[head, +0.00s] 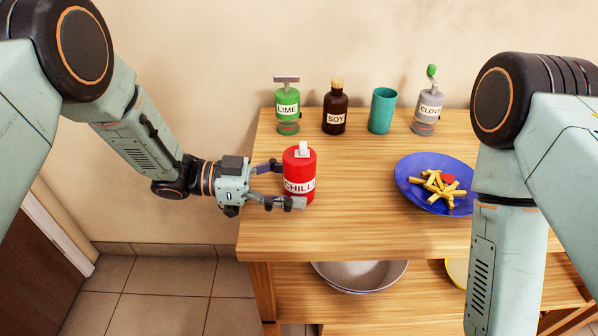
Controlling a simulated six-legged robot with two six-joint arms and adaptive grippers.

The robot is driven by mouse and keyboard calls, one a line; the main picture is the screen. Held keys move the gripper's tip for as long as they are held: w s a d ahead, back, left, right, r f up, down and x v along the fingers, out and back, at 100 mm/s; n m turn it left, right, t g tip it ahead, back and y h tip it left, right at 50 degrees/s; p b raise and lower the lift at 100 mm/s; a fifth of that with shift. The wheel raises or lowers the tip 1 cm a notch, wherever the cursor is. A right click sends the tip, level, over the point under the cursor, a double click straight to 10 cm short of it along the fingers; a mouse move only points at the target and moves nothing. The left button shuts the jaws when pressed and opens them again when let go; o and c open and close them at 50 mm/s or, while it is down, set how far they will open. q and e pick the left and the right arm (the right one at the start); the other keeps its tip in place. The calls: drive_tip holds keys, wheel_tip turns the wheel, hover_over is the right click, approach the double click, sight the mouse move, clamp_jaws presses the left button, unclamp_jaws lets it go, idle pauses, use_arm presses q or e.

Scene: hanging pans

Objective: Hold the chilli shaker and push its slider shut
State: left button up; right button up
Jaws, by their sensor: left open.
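The red chilli shaker (300,172) stands upright on the wooden table near its left edge. Its label reads CHILLI. A pale slider (302,149) sticks up from its top; whether it is open or shut I cannot tell. My left gripper (288,184) is open, coming from the left, with one finger behind the shaker's left side and the other in front of its lower left. The fingers are not closed on it. My right arm comes down on the right side of the view, and its gripper is out of the picture.
Along the back stand a green lime bottle (287,108), a brown soy bottle (335,112), a teal cup (382,111) and a grey clove bottle (426,112). A blue plate (409,170) with fries is at right. A metal bowl (360,274) sits on the lower shelf. The table's middle is clear.

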use_arm(q)
drive_tip(key=c, duration=1.1)
drive_tip(key=shift+o, duration=0.2)
